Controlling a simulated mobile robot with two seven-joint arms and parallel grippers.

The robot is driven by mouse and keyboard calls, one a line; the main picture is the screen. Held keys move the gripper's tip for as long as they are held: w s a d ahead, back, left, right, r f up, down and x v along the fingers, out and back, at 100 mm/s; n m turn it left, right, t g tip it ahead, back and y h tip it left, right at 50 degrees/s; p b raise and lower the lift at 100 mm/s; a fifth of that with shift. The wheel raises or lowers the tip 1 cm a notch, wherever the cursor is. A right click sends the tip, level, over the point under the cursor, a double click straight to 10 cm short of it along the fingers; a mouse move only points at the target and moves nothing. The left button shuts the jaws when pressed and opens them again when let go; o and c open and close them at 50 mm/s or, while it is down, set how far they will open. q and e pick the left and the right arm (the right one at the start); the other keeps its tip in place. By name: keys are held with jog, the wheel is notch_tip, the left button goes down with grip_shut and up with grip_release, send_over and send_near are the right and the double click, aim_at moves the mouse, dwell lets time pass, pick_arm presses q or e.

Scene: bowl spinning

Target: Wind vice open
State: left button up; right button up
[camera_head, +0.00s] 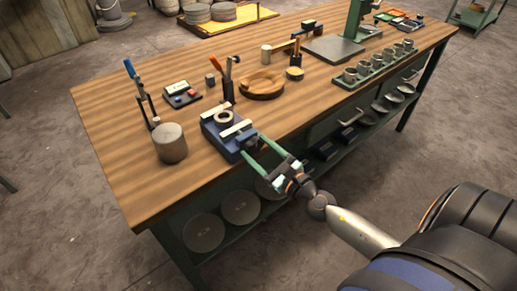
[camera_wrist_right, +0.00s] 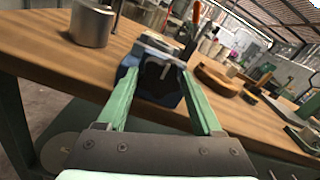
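The blue vice (camera_head: 226,143) with pale jaws sits at the front edge of the wooden workbench (camera_head: 120,110). A round ring-like piece (camera_head: 224,116) shows at its jaws. My right gripper (camera_head: 254,146) reaches in from the lower right, with its green fingers apart at the vice's front end. In the right wrist view the vice (camera_wrist_right: 151,88) lies ahead between the two spread fingertips (camera_wrist_right: 158,73). I cannot tell whether either finger touches it, and the vice's handle is not clearly made out. My left gripper is not in view.
A grey cylinder (camera_head: 170,143) stands left of the vice. A wooden bowl (camera_head: 262,86) and a holder with tools (camera_head: 228,85) stand behind it. A tray of metal cups (camera_head: 376,66) is to the right. The bench's left front is clear.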

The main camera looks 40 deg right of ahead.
jog(key=o, duration=0.4)
jog(key=shift+o, duration=0.2)
jog(key=shift+s+f+b, duration=0.1)
jog(key=shift+s+b, duration=0.2)
jog(key=shift+s, duration=0.25)
jog(key=s+d+b, duration=0.1)
jog(key=s+b, duration=0.6)
jog(key=s, duration=0.4)
jog(key=shift+s, duration=0.2)
